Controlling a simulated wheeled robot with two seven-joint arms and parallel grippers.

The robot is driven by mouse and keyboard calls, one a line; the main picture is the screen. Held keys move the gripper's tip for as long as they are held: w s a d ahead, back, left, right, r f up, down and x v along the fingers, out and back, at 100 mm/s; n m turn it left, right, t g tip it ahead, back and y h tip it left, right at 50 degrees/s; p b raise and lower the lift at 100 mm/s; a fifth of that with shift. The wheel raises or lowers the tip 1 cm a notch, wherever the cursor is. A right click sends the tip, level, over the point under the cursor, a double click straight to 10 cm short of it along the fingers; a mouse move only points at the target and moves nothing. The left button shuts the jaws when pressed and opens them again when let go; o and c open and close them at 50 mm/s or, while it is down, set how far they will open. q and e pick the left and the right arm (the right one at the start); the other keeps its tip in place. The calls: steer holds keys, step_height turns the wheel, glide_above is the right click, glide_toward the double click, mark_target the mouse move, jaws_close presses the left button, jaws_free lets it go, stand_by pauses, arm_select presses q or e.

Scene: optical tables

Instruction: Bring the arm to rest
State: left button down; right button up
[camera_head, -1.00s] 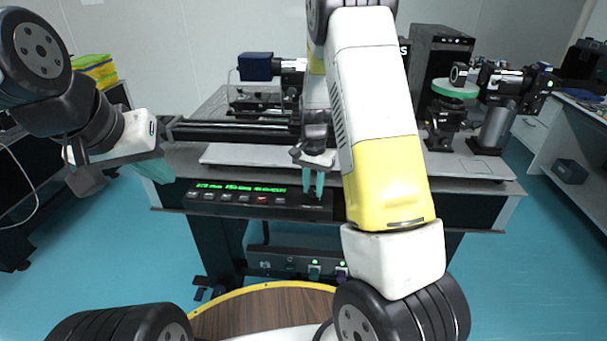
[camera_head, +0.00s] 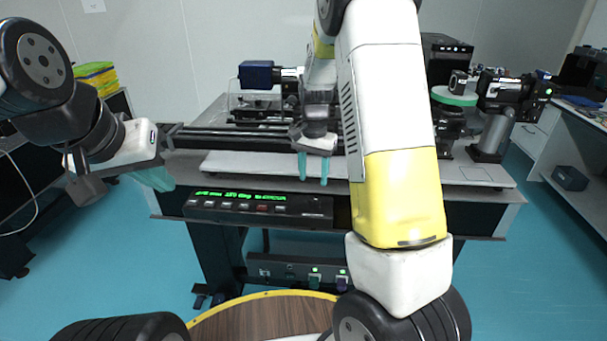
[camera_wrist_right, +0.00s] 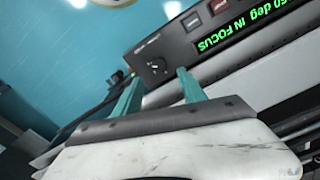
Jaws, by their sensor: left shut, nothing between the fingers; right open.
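My right gripper (camera_head: 313,169) hangs with its teal fingers pointing down, open and empty, in front of the white board on the optical table. Its two fingers (camera_wrist_right: 158,95) also show apart in the right wrist view, with nothing between them. My left gripper (camera_head: 155,178) is at the left of the head view, beside the table's left end, its teal fingers together and empty. My right arm crosses the head view from top to bottom and hides part of the table.
A control box with green text (camera_head: 262,206) sits at the table's front edge; it also shows in the right wrist view (camera_wrist_right: 205,35). A blue camera (camera_head: 255,74) stands behind the rails. A green-rimmed disc (camera_head: 455,96) and a grey cylinder (camera_head: 494,135) stand at right.

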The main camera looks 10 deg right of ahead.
steer(key=shift+r, duration=0.3)
steer(key=shift+r, duration=0.1)
steer(key=s+a+r+n+t+y, duration=0.1)
steer(key=s+r+n+t, duration=0.2)
steer(key=s+r, duration=0.6)
steer(key=s+a+r+n+t+y, duration=0.1)
steer(key=s+r+n+t, duration=0.2)
steer(key=s+r, duration=0.6)
steer(key=s+n, duration=0.1)
steer(key=s, duration=0.6)
steer(key=shift+r+n, duration=0.3)
steer(key=shift+n, duration=0.1)
